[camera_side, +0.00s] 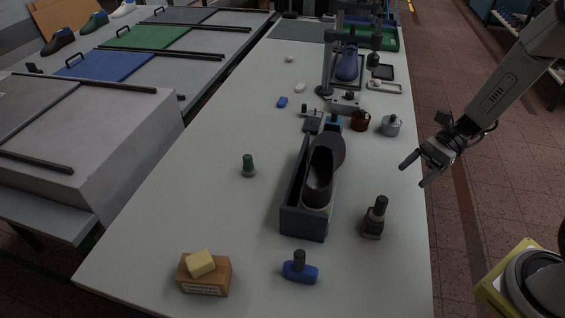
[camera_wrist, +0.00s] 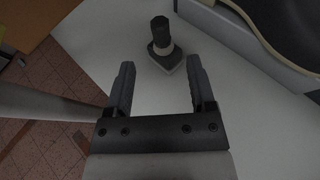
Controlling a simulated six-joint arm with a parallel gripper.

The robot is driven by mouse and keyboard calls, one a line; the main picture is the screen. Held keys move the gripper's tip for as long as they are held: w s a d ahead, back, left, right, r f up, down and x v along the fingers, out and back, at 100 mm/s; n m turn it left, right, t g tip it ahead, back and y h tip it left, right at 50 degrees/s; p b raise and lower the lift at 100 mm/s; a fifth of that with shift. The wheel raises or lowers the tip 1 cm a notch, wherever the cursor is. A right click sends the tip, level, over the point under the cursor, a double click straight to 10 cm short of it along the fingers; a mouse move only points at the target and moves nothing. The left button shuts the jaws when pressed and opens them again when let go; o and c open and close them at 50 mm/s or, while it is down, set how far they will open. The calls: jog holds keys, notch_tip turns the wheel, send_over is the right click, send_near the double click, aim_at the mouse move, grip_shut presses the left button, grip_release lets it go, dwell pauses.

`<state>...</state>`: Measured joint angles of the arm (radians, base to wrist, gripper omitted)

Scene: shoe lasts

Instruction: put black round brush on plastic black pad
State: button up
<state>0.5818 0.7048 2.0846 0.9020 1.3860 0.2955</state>
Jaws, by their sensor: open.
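A black round brush (camera_side: 378,211) stands upright near the table's right edge, with a black handle and a paler band below it. A dark, squarish base (camera_side: 372,229) is under it; I cannot tell whether this is a separate pad or part of the brush. In the wrist view the brush (camera_wrist: 160,34) and base (camera_wrist: 166,61) show just beyond the fingertips, near the middle. My gripper (camera_side: 413,175) is open and empty, above and apart from the brush; its fingers also show in the wrist view (camera_wrist: 160,66).
A dark open box (camera_side: 304,222) holding a dark shoe (camera_side: 320,180) stands left of the brush. A blue block with a dark handle (camera_side: 300,270) and a wooden block with a yellow piece (camera_side: 204,276) are at the front.

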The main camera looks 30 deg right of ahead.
jog(key=shift+s+a, duration=0.1)
jog(key=s+a+r+n+t+h, duration=0.1)
jog(key=n+h, duration=0.3)
jog(key=n, duration=0.2)
jog(key=a+r+n+h, duration=0.1)
jog(key=n+h, duration=0.4)
jog(key=n, duration=0.1)
jog(key=s+a+r+n+t+h, duration=0.1)
jog(key=a+n+h, duration=0.1)
jog(key=n+h, duration=0.2)
jog(key=shift+s+n+t, duration=0.3)
jog(key=shift+s+n, duration=0.05)
jog(key=shift+n, duration=0.65)
